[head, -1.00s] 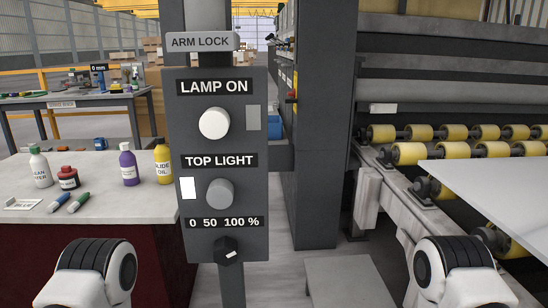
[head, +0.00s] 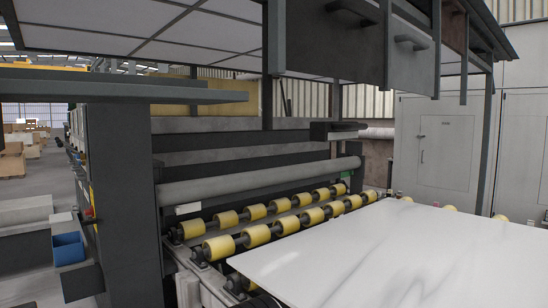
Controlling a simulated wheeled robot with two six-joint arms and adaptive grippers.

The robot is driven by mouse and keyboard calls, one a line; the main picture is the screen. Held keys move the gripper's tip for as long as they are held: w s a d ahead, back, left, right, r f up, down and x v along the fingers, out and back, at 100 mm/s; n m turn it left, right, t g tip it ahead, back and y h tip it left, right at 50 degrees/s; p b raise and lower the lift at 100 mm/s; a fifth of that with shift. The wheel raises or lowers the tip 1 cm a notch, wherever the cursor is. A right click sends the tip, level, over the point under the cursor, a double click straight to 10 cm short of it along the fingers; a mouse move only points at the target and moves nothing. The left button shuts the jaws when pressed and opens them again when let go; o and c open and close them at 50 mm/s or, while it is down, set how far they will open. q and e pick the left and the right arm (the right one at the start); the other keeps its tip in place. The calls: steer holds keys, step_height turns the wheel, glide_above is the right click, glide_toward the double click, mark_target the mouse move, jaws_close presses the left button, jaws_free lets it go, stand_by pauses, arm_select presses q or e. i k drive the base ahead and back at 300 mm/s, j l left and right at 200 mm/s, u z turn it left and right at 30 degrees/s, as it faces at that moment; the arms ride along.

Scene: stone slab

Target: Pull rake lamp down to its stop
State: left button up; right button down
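No part is labelled as the rake lamp in the head view. A dark grey overhead housing (head: 365,62) hangs at the upper right, with a bar handle (head: 411,42) on its front face. It could be the rake lamp, but I cannot tell for certain. A smaller dark bar (head: 335,131) juts out above the rollers at mid-height. The white stone slab (head: 385,252) lies flat below, at the lower right. Neither of my grippers shows in this view.
Yellow rollers (head: 218,247) run in rows behind the slab. A thick dark post (head: 122,190) stands at the left with a blue bin (head: 68,248) beside it. A panelled canopy (head: 190,42) spans overhead. Pale cabinets (head: 440,150) stand at the back right.

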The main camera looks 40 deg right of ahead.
mark_target(320, 131)
steer(key=k+j+z, duration=0.15)
steer(key=z, duration=0.3)
steer(key=k+j+z, duration=0.15)
steer(key=z, duration=0.25)
steer(key=k+j+z, duration=0.2)
steer(key=z, duration=0.25)
steer(key=i+z, duration=0.3)
steer(key=i, duration=0.25)
